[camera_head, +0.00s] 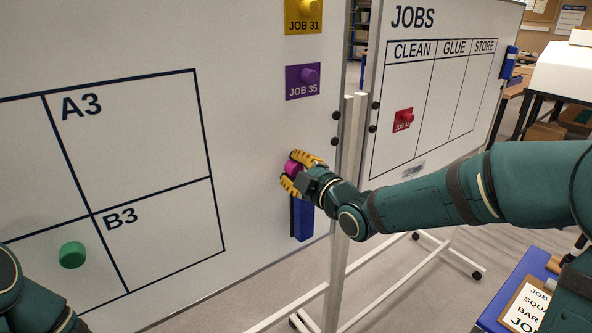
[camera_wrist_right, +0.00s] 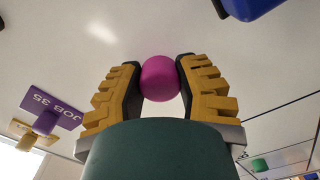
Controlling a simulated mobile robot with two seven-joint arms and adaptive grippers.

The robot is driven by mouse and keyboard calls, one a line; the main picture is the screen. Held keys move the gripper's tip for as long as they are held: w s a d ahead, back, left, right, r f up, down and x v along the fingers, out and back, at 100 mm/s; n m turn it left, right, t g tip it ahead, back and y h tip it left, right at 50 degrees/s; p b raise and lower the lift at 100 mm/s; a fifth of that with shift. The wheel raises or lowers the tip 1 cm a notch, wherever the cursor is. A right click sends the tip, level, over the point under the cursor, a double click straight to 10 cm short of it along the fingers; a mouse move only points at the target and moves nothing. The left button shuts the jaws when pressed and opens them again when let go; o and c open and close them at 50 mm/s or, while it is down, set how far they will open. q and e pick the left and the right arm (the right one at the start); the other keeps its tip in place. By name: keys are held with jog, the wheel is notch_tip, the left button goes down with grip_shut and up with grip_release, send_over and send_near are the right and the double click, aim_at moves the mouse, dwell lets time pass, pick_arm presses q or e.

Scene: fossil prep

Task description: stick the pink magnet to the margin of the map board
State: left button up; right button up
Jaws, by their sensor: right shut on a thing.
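The map board (camera_head: 255,120) is the large white board on the left with a black grid marked A3 and B3. The pink magnet (camera_head: 292,168) is in front of its right margin, between the grid and the board's right edge. My right gripper (camera_head: 290,172) is shut on the pink magnet, with a yellow finger on each side. In the right wrist view the magnet (camera_wrist_right: 160,78) is round and sits between the fingertips (camera_wrist_right: 159,80), with white board behind it. I cannot tell whether it touches the board. My left gripper is out of view; only my left arm shows at lower left.
A purple JOB 35 card (camera_head: 303,82) and a yellow JOB 31 card (camera_head: 303,15) are above the gripper. A blue object (camera_head: 302,220) is just below it. A green magnet (camera_head: 72,254) is in the grid. The JOBS board (camera_head: 440,90) stands to the right.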

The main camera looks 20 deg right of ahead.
jog(key=shift+w+a, duration=0.2)
jog(key=shift+w, duration=0.35)
dwell(0.4)
jog(key=o, duration=0.8)
jog(key=shift+s+d, duration=0.1)
jog(key=shift+s, duration=0.05)
jog(key=v, duration=0.6)
jog(key=shift+s, duration=0.4)
